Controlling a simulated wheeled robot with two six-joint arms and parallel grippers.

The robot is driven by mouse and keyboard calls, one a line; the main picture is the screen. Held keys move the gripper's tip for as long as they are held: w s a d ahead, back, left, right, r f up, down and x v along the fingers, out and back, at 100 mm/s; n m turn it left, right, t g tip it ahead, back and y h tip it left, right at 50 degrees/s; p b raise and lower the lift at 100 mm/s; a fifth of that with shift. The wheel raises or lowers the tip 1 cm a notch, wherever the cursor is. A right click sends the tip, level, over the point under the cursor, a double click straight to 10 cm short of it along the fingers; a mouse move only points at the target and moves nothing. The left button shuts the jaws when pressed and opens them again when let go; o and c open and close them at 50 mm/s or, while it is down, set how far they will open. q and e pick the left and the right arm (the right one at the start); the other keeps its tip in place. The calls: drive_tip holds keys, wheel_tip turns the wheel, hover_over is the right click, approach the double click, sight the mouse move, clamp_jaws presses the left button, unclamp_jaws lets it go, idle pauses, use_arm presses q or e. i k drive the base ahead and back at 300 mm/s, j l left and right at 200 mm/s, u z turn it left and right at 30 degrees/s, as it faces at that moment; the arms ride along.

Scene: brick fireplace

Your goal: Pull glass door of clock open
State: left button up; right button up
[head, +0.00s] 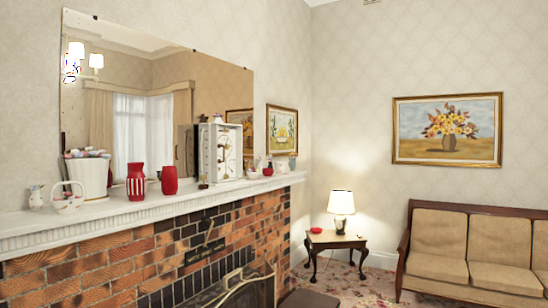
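A white box-shaped clock (210,150) stands on the mantel shelf (150,205), right of the middle of the shelf. Its front carries a light face and gold-coloured parts, and it is turned partly toward me. I cannot tell the glass door apart from the front at this size, nor whether it is open. Neither of my grippers is in the head view.
Left of the clock on the mantel are a red vase (169,180), a red-and-white striped vase (136,182), a white pot (88,175) and a small white basket (68,198). A brick fireplace (120,268) is below. A lamp table (336,240) and sofa (465,248) stand right.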

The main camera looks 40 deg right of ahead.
sight(215, 146)
drive_tip(key=z, duration=1.15)
drive_tip(key=i+l, duration=0.25)
drive_tip(key=i, duration=0.25)
drive_tip(key=i+l, duration=0.3)
drive_tip(key=i, duration=0.15)
drive_tip(key=i+l, duration=0.25)
drive_tip(key=i, duration=0.25)
drive_tip(key=i+l, duration=0.25)
drive_tip(key=i, duration=0.2)
